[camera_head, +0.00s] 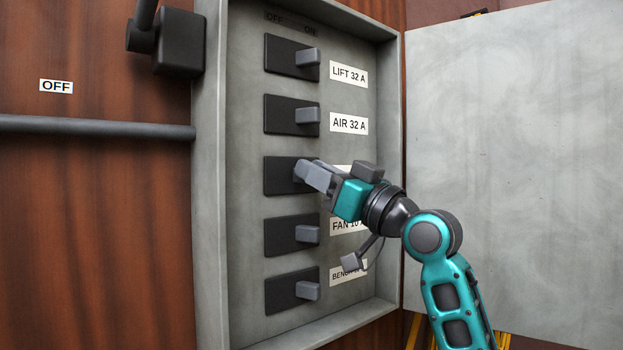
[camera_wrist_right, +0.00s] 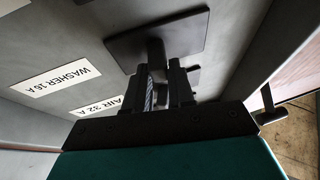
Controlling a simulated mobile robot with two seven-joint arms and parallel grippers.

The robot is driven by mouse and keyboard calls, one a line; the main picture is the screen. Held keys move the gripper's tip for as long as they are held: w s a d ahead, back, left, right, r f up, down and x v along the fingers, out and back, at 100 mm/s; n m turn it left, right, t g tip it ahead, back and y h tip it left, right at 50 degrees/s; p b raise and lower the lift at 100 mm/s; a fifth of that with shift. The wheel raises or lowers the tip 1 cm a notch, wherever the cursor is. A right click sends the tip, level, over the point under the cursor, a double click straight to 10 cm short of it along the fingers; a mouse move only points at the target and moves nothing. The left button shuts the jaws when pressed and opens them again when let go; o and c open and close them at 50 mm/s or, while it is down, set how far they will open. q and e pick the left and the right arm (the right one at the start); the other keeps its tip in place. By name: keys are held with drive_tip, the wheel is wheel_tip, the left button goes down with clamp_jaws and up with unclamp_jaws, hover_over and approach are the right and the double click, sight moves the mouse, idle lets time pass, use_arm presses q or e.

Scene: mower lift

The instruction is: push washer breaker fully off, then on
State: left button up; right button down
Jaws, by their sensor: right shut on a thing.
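The washer breaker (camera_head: 278,177) is the third black plate down in the grey box, its label mostly hidden behind my right gripper. My right gripper (camera_head: 307,172) reaches in from the right and is shut on the breaker's lever. In the right wrist view the lever (camera_wrist_right: 155,48) stands out from the black plate (camera_wrist_right: 185,37), and the fingers (camera_wrist_right: 165,85) are at it. The fingers cover much of the lever, so its exact side is hard to tell. The washer label (camera_wrist_right: 56,81) shows upside down there. My left gripper is not in view.
The lift breaker (camera_head: 280,58) and air breaker (camera_head: 281,116) sit above, the fan breaker (camera_head: 281,238) and bench breaker (camera_head: 281,293) below; their levers sit on the right, under ON. The box's open door (camera_head: 510,130) stands at right. A conduit (camera_head: 95,127) runs along the wooden wall.

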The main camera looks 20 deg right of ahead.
drive_tip(key=shift+w+d+f+n+g+y+b, duration=0.1)
drive_tip(key=shift+w+d+n+g+y+b, duration=0.15)
drive_tip(key=shift+n+g+y+b, duration=0.5)
drive_tip(key=shift+w+d+n+g+y+b, duration=0.15)
drive_tip(key=shift+d+n+g+y+b, duration=0.15)
drive_tip(key=shift+g+y, duration=0.45)
drive_tip(key=shift+t+y, duration=0.3)
drive_tip(key=c, duration=1.3)
unclamp_jaws()
drive_tip(key=b+v, duration=0.4)
drive_tip(key=v, duration=0.8)
drive_tip(key=shift+s+d, duration=0.2)
drive_tip(key=shift+d, duration=0.15)
